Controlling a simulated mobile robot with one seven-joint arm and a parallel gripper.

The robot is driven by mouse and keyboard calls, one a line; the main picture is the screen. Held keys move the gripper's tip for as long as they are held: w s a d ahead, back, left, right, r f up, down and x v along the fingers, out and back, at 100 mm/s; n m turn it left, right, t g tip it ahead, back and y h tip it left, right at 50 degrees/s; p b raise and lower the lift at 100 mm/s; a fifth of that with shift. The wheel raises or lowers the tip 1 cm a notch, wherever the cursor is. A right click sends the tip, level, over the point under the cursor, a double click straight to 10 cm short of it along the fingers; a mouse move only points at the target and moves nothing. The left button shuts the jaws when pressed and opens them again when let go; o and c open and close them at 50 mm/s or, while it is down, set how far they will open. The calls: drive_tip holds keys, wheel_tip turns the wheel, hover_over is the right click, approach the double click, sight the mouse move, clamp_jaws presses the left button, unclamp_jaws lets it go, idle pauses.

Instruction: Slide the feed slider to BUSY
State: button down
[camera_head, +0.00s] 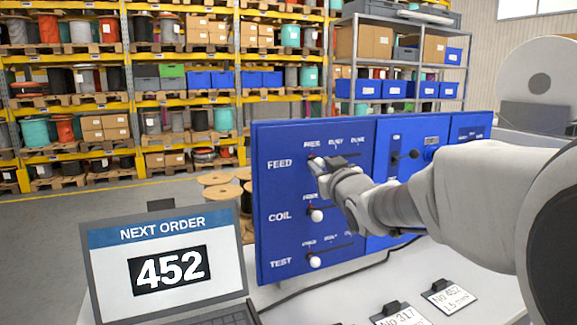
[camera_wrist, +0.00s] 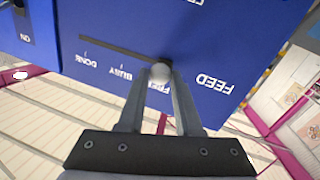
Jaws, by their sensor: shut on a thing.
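The blue panel (camera_head: 268,225) stands upright on the table, with FEED, COIL and TEST rows. The FEED row has a dark horizontal slot (camera_wrist: 105,48) with FREE, BUSY and DONE marks. The white ball-shaped feed slider knob (camera_wrist: 160,72) is at the FREE end of its slot, nearest the FEED label. My gripper (camera_wrist: 159,78) is shut on this knob, one finger on each side. In the head view my gripper (camera_head: 318,166) covers most of the feed knob.
The coil knob (camera_head: 316,215) and test knob (camera_head: 314,261) sit below, both near the left ends of their slots. A laptop (camera_head: 165,262) showing 452 stands left. Number cards (camera_head: 450,298) lie in front. My arm covers part of the panel's right side.

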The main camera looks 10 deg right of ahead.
drive_tip(key=shift+d, duration=0.1)
idle(0.7)
drive_tip(key=d, duration=0.2)
drive_tip(key=w+d+p, duration=0.1)
drive_tip(key=d, duration=0.1)
drive_tip(key=w+d+p, duration=0.1)
drive_tip(key=d, duration=0.1)
drive_tip(key=shift+r, duration=0.1)
drive_tip(key=c, duration=0.6)
unclamp_jaws()
drive_tip(key=shift+s, duration=0.1)
